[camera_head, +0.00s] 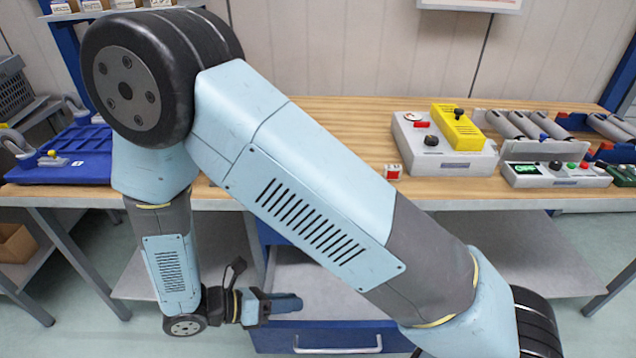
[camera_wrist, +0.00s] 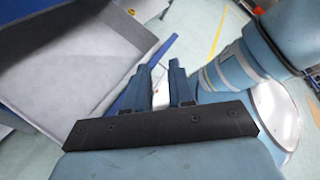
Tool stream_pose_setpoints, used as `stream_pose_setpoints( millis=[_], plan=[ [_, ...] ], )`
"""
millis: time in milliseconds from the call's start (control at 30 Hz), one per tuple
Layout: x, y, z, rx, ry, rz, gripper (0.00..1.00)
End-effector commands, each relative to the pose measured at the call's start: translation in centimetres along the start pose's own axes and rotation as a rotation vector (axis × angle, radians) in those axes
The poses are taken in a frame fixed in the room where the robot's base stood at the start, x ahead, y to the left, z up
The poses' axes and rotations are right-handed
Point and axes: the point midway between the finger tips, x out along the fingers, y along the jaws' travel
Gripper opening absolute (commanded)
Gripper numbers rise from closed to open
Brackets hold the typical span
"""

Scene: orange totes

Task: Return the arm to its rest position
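My light-blue arm crosses the head view and bends down at the left. My gripper (camera_head: 290,303) hangs low in front of the workbench, beside and partly overlapping the left of a pulled-out drawer (camera_head: 330,337), with its fingers pointing right. The drawer's grey inside (camera_wrist: 65,70) shows at the upper left there and looks empty in the part I see. I cannot tell whether the fingers touch the drawer.
A wooden workbench (camera_head: 340,130) stands behind my arm. It bears a grey control box (camera_head: 460,158) with a yellow part, a small red-and-white cube (camera_head: 393,171), a button panel (camera_head: 555,174) and grey rollers (camera_head: 525,125). A blue tray (camera_head: 75,165) lies at the left.

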Motion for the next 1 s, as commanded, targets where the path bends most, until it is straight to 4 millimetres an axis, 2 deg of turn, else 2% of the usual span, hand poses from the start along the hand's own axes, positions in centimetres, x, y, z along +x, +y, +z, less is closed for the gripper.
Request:
stream_pose_setpoints(
  millis=[33, 100, 500, 800, 1000],
  plan=[
    [0.1, -0.3, 1.6, 0.05, 0.047, -0.005, 0.23],
    [0.2, -0.7, 3.5, 0.116, 0.109, -0.013, 0.23],
    [2.4, -4.2, 13.4, 0.513, 0.441, -0.077, 0.23],
    [4.9, -8.0, 19.6, 0.83, 0.669, -0.139, 0.23],
    [6.7, -11.0, 23.1, 1.049, 0.812, -0.181, 0.23]
  ],
)
